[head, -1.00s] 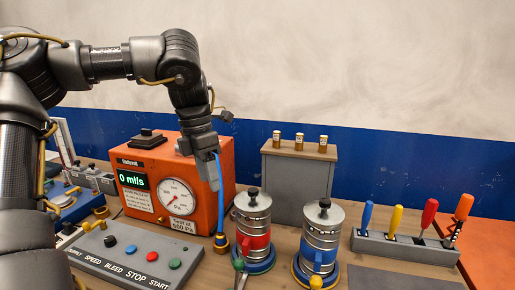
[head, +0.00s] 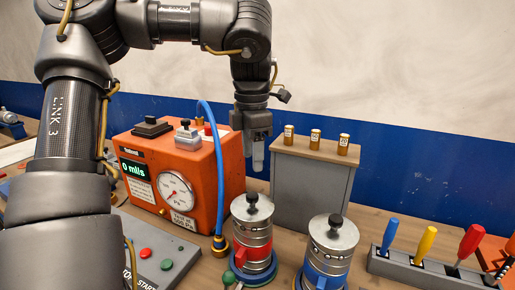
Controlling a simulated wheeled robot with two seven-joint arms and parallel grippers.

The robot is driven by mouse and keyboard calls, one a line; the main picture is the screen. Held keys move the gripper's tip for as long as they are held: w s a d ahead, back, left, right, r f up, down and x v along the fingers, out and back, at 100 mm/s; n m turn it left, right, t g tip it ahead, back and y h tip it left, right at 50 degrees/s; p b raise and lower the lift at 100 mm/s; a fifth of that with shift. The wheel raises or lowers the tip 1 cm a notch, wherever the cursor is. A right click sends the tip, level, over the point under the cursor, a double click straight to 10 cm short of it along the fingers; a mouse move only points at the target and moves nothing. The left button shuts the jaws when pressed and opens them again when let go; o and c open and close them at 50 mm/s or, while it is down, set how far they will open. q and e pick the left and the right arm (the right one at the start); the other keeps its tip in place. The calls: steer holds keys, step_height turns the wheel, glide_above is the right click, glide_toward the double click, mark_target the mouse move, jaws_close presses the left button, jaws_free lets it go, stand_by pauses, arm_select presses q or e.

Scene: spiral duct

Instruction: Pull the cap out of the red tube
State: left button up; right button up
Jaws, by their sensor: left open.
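The red tube (head: 253,253) is an upright metal cylinder with a red band, standing on a blue round base. Its cap (head: 252,207) sits in the top, a metal disc with a black knob. My left gripper (head: 257,165) points down, open and empty, above the cap in the picture and apart from it. How far it is from the cap in depth is hard to tell. My right gripper is not in view.
A similar blue tube (head: 328,262) stands to the right. An orange gauge box (head: 205,180) with a blue hose (head: 217,150) is at the left. A grey cabinet (head: 305,190) is behind, a tool rack (head: 430,268) at right.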

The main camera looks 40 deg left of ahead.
mark_target(252, 194)
arm_select(q)
steer(key=shift+s+f, duration=0.25)
steer(key=shift+f, duration=0.85)
steer(key=f, duration=0.3)
steer(key=f+p, duration=0.1)
steer(key=f, duration=0.2)
steer(key=shift+w+a+f, duration=0.1)
steer(key=shift+w+f, duration=0.1)
steer(key=shift+f, duration=0.95)
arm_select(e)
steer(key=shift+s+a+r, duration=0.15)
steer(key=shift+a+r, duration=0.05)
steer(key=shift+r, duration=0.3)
arm_select(q)
steer(key=shift+c, duration=0.2)
jaws_close()
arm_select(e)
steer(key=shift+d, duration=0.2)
arm_select(q)
steer(key=shift+r, duration=0.2)
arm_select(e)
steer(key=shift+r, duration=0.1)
